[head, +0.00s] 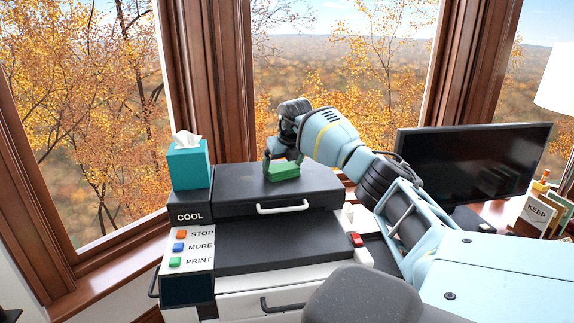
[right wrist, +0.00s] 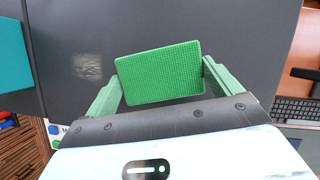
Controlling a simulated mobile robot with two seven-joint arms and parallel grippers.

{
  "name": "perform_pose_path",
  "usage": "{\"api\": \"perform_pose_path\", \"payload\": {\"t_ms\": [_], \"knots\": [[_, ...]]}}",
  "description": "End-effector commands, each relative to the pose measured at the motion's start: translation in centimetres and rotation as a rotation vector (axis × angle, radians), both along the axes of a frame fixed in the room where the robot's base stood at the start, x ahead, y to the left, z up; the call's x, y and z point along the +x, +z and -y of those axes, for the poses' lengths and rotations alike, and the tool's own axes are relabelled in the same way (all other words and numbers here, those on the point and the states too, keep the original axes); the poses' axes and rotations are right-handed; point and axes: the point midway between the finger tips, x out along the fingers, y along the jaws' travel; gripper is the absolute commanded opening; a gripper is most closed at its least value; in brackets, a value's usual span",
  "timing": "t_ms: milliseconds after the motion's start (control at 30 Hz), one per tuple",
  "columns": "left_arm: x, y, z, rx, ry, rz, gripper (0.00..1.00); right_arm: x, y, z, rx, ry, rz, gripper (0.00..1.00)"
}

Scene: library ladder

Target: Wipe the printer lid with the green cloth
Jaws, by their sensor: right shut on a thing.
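The printer lid (head: 235,190) is a flat dark panel with a white handle (head: 282,208) at its front edge. My right gripper (head: 283,165) is over the lid's right half, fingers pointing down. It is shut on the green cloth (head: 283,172), a flat block-like pad. In the right wrist view the cloth (right wrist: 160,73) sits between the two green fingers, slightly tilted. It is on or just above the lid; I cannot tell whether it touches. A pale grey smudge (right wrist: 88,66) shows on the lid to the left of the cloth. My left gripper is out of view.
A teal tissue box (head: 189,166) stands left of the lid, above the COOL label. STOP, MORE and PRINT buttons (head: 178,247) are on the front left. A monitor (head: 470,160) and a KEEP box (head: 537,215) stand to the right. Windows lie behind.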

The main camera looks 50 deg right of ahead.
Motion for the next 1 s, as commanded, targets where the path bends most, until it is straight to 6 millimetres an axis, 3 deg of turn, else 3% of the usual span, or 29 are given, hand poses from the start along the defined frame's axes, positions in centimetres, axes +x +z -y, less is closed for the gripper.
{"api": "perform_pose_path", "payload": {"t_ms": [1000], "knots": [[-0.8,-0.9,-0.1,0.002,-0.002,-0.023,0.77,3.6,-0.1,-4.3,0.0,0.001,-0.003,0.65]]}}
